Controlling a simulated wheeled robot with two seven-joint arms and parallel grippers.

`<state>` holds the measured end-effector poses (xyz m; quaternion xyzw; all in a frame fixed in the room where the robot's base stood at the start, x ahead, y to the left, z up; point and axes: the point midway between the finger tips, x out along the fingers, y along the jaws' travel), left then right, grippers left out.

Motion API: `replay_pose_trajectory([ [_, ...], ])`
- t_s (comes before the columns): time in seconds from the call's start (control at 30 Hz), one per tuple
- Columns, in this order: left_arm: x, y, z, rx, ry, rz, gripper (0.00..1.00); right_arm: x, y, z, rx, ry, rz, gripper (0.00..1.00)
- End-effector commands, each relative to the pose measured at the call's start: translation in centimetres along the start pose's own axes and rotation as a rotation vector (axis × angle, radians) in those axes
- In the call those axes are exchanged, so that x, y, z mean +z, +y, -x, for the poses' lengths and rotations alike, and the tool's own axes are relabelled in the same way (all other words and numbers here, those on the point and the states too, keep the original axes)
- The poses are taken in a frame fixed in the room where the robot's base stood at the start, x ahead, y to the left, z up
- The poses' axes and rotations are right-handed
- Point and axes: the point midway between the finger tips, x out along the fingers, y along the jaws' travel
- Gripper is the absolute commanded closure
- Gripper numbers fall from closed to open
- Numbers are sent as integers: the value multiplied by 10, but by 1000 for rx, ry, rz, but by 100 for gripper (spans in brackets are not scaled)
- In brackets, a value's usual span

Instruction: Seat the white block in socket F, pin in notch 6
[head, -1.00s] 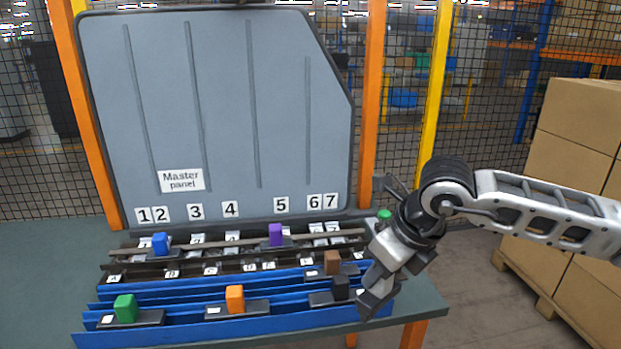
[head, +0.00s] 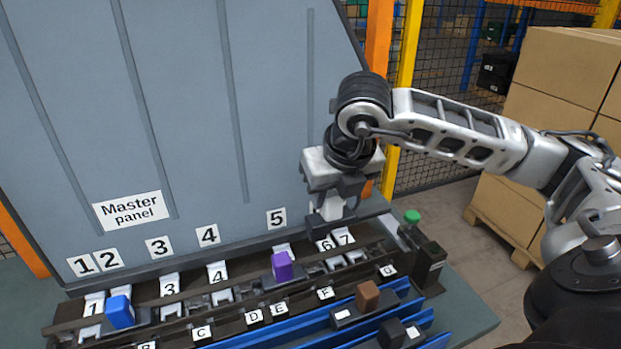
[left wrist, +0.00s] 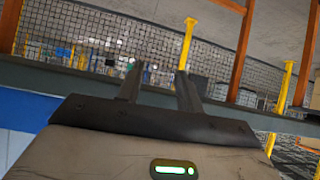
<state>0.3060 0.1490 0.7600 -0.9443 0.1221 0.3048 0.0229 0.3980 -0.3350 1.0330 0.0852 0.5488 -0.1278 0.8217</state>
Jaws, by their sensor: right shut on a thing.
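My right gripper (head: 332,214) is shut on the white block (head: 331,207), which shows between its fingers. They are above the back of the rack, just behind and above number plate 6 (head: 325,245). The block's lower end and pin are hidden by the gripper. Socket F's label (head: 325,293) is on the front strip, below and in front of the gripper. Plate 7 (head: 345,237) is just right of plate 6. My left gripper (left wrist: 158,85) shows only in the left wrist view, open and empty, fingers apart.
A purple block (head: 282,266) and a blue block (head: 120,312) sit in the rack. Brown (head: 368,296) and black (head: 391,333) blocks stand in the blue trays. A green button (head: 411,216) is at the right end. The master panel (head: 180,120) rises close behind.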

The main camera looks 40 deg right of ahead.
Motion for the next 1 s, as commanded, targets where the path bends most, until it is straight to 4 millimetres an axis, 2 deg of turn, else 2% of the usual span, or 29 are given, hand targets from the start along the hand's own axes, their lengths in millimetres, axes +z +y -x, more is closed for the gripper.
replay_pose_trajectory([
  [0.17, 14, 3, 0, 4, -23, 5, 64, -4, 0, -8, 0, 0, 1, 100],
  [0.4, 27, 5, -7, 12, -35, 11, 64, -13, 0, -32, 0, 0, 1, 100],
  [0.7, 20, 7, -11, 21, 1, 23, 64, -24, 0, -58, -1, -1, 0, 100],
  [1.0, 16, 8, -9, 24, 10, 26, 64, -24, 0, -60, 0, -1, 0, 100],
])
